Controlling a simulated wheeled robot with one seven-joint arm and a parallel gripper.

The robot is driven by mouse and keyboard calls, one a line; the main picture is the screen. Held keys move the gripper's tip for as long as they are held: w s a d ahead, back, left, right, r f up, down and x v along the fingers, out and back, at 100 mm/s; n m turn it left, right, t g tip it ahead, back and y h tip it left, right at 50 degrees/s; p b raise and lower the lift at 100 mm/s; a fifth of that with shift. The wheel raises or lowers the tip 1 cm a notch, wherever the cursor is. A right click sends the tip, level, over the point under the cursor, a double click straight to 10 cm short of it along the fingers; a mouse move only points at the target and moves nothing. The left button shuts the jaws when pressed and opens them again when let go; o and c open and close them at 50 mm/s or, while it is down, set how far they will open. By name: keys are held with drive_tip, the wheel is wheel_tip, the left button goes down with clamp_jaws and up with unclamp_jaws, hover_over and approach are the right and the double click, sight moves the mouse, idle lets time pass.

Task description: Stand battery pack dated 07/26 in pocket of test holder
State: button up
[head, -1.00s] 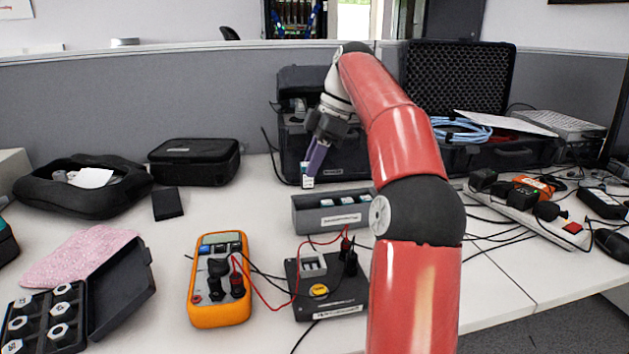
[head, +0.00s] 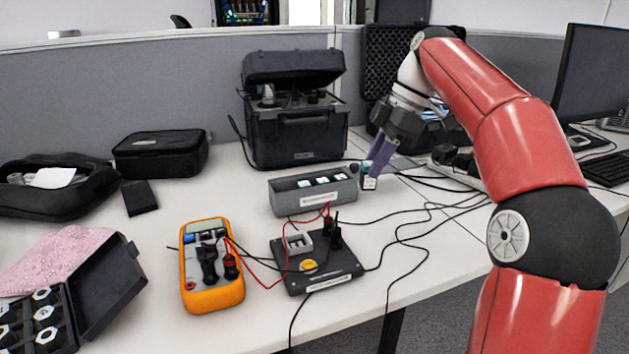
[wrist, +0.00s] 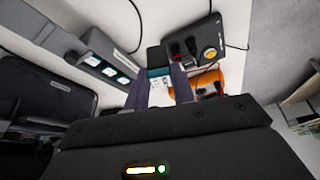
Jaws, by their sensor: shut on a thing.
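My gripper (head: 378,160) is shut on a small dark battery pack (head: 369,183) with a white and teal label; its date is too small to read. It is held upright, in the air just beyond the right end of the grey tray in the head view. The wrist view shows the pack (wrist: 157,62) between the two fingers. The test holder (head: 338,268), a dark flat box with a grey open pocket (head: 298,242), a yellow button and red and black plugs, stands on the table, in front and left of my gripper. The pocket looks empty.
The grey tray (head: 285,204) with several labelled packs lies behind the test holder. An orange multimeter (head: 212,290) stands to its left, with red and black leads running between them. Cables cross the table on the right. A black case (head: 295,140) stands behind.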

drive_tip(key=s+a+f+n+g, duration=0.1)
drive_tip(key=s+a+n, duration=0.3)
drive_tip(key=a, duration=1)
drive_tip(key=shift+m, duration=0.3)
drive_tip(key=shift+s+f+b, duration=0.2)
drive_tip(key=shift+f+b, duration=0.6)
drive_tip(key=shift+s+f+b, duration=0.15)
drive_tip(key=shift+f+b, duration=0.65)
drive_tip(key=shift+b, duration=0.05)
drive_tip(key=shift+s+f+b, duration=0.2)
drive_tip(key=shift+f+b, duration=0.6)
drive_tip(key=shift+f+b, duration=0.95)
drive_tip(key=shift+f, duration=0.3)
drive_tip(key=o, duration=1.5)
